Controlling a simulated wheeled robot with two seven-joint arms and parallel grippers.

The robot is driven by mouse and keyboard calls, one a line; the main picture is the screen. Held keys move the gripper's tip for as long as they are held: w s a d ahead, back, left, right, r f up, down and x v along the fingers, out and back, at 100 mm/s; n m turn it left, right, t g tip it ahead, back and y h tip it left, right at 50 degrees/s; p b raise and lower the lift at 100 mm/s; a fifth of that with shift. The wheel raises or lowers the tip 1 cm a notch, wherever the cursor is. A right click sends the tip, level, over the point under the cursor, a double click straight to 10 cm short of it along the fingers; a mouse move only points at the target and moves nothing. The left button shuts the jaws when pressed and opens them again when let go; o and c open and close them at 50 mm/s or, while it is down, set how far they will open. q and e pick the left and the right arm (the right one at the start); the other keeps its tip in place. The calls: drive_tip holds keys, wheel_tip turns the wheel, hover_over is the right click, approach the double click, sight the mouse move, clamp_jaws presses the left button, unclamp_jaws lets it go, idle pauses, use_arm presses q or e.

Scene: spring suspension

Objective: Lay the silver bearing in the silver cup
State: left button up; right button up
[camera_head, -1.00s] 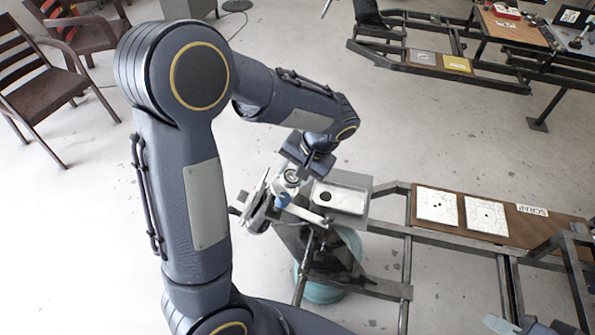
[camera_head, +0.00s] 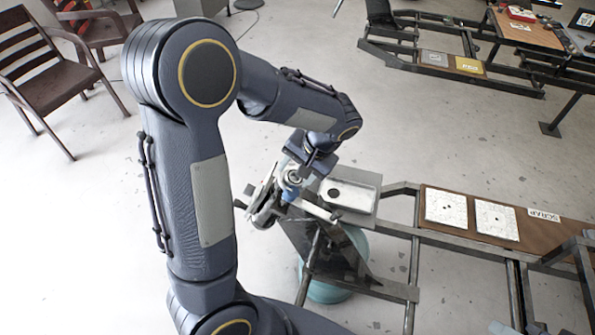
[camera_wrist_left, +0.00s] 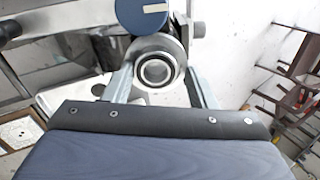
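The silver bearing (camera_wrist_left: 155,72) shows in the left wrist view as a ring with a dark band and an open centre. A wider round silver rim, which looks like the silver cup (camera_wrist_left: 158,43), is right behind it. Whether the bearing is inside the cup or in front of it I cannot tell. My left gripper (camera_wrist_left: 158,78) has a finger on each side of the bearing; whether they touch it is unclear. In the head view the left gripper (camera_head: 302,168) is over a small silver ring (camera_head: 294,177) on the metal stand. My right gripper is not in view.
A blue round part (camera_wrist_left: 140,14) is close beyond the cup. A silver tray with a dark hole (camera_head: 350,194) is right of the gripper. A rail frame with two white plates (camera_head: 446,209) runs right. Brown chairs (camera_head: 55,75) stand far left on open floor.

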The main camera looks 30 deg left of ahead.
use_arm(q)
drive_tip(key=shift+s+d+f, duration=0.2)
drive_tip(key=shift+d+f, duration=0.05)
drive_tip(key=shift+f, duration=0.25)
drive_tip(key=shift+r, duration=0.2)
drive_tip(key=v, duration=0.8)
drive_tip(key=s+d+r+n+t+h, duration=0.1)
drive_tip(key=s+t+h, duration=0.5)
drive_tip(key=s, duration=1.1)
drive_tip(key=shift+d+r+t+h, duration=0.35)
drive_tip(key=shift+d+h, duration=0.15)
drive_tip(key=shift+h, duration=0.6)
